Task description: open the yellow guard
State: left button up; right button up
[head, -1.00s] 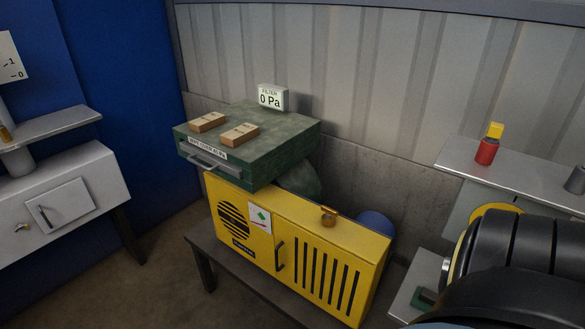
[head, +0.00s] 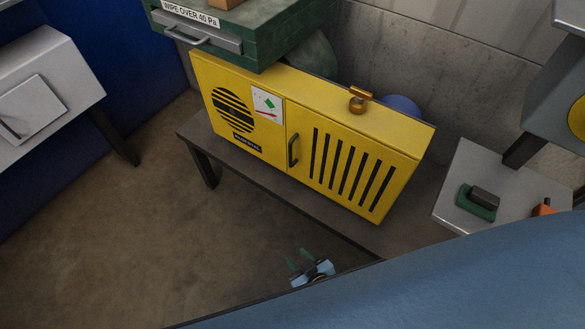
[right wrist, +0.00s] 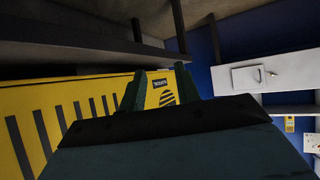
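The yellow guard (head: 340,125) is a yellow box front with a slotted panel on the right and a round striped grille on the left. It looks shut. A dark upright handle (head: 293,150) sits at the slotted panel's left edge. A brass latch-like piece (head: 359,99) stands on the top edge. My right gripper (head: 300,257) is low in front of the bench, below the guard and apart from it. In the right wrist view its two green fingers (right wrist: 160,92) are spread and empty, with the yellow guard (right wrist: 85,100) beyond them. My left gripper is not in view.
The guard stands on a dark bench (head: 310,205). A green filter unit (head: 265,40) with a drawer handle is above its left part. A grey tray table (head: 460,215) with a green-and-black item (head: 479,201) stands right. A grey cabinet (head: 50,85) is at left. The floor in front is clear.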

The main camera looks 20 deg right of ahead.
jog(key=w+a+r+m+t+h+b, duration=0.1)
jog(key=w+r+m+t+h+b, duration=0.1)
jog(key=w+r+t+b, duration=0.4)
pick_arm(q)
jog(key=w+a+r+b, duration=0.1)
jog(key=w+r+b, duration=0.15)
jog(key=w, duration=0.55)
pick_arm(e)
jog(key=m+h, duration=0.4)
jog(key=h, duration=0.2)
send_near(291, 155)
jog(key=b+x, duration=0.3)
jog(key=x, duration=0.4)
jog(key=shift+w, duration=0.3)
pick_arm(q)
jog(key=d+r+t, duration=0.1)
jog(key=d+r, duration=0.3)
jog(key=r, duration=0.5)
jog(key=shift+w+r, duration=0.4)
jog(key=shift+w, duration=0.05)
pick_arm(e)
jog(key=shift+w+d, duration=0.25)
jog(key=shift+w, duration=0.45)
grip_shut()
